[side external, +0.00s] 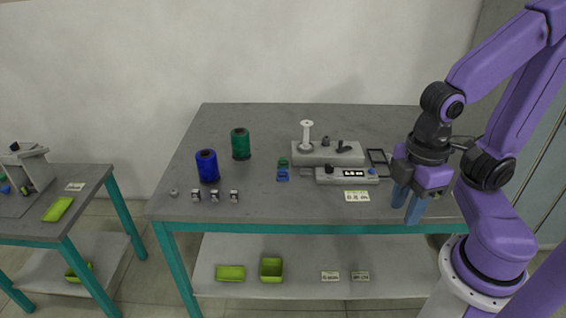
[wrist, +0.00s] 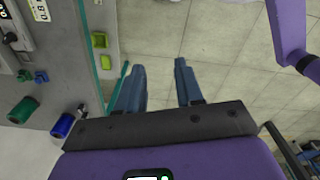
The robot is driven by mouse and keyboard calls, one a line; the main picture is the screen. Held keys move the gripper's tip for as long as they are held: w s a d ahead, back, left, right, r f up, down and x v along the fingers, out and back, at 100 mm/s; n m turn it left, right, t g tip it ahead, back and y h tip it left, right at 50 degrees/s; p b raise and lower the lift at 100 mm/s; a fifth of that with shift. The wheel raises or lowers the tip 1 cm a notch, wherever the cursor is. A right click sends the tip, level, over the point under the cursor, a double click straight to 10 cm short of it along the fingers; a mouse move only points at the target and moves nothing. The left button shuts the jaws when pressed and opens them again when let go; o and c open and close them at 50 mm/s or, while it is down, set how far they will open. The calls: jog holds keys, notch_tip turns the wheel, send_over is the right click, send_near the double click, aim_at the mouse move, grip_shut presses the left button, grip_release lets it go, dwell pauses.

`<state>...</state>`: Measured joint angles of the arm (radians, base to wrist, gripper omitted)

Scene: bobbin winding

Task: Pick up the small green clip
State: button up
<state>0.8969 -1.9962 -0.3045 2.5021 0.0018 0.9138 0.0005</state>
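The small green clip (side external: 283,162) lies on the grey table, just behind small blue clips (side external: 282,175), left of the grey winding devices. My gripper (side external: 405,212) hangs at the table's front right edge, well to the right of the clip. Its two blue fingers are apart with nothing between them; in the wrist view the open gripper (wrist: 159,68) has floor behind it.
A blue spool (side external: 207,167) and a green spool (side external: 240,144) stand left of the clips. A winder with a white bobbin (side external: 307,135) and a counter device (side external: 346,175) stand to the right. Several small metal parts (side external: 215,196) lie front left. Yellow-green bins (side external: 271,268) sit on the lower shelf.

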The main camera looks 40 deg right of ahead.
jog(key=w+a+m+t+h, duration=0.1)
jog(key=w+a+m+t, duration=0.15)
jog(key=w+m, duration=1.55)
jog(key=m+h, duration=0.3)
jog(key=m, duration=0.1)
send_over(283, 158)
jog(key=s+a, duration=0.2)
jog(key=s, duration=0.1)
notch_tip(283, 158, down, 17)
jog(key=shift+t, duration=0.25)
jog(key=shift+w+x, duration=0.25)
jog(key=shift+x, duration=1.25)
jog(key=shift+w+x, duration=0.25)
jog(key=shift+x, duration=1.2)
jog(key=shift+a+r, duration=0.1)
jog(key=shift+c, duration=0.3)
grip_shut()
